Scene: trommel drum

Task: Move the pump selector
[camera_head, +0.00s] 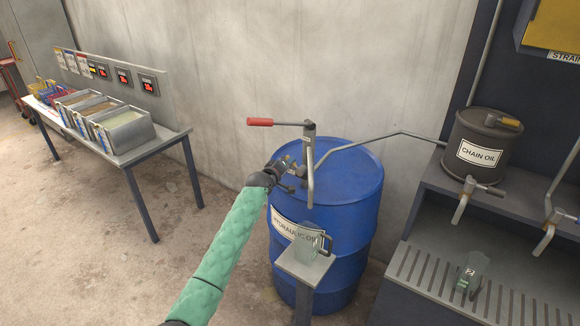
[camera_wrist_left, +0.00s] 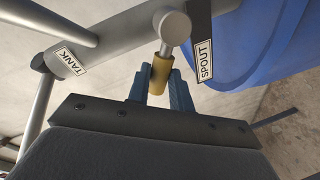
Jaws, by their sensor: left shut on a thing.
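The pump selector (camera_wrist_left: 161,68) has a yellow grip on a grey stem with a round grey end. In the left wrist view it lies beside the SPOUT label (camera_wrist_left: 204,60); the TANK label (camera_wrist_left: 72,62) is further left. My left gripper (camera_head: 285,166) is at the pump on the blue hydraulic oil drum (camera_head: 340,205). In the left wrist view its two blue fingers are shut on the yellow grip. In the head view the gripper largely hides the selector. The pump's red crank handle (camera_head: 260,122) points left. My right gripper is not in view.
A clear jug (camera_head: 306,247) stands on a small stand (camera_head: 305,268) before the drum. A pipe (camera_head: 375,138) runs right from the pump. A table with trays (camera_head: 118,128) stands left.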

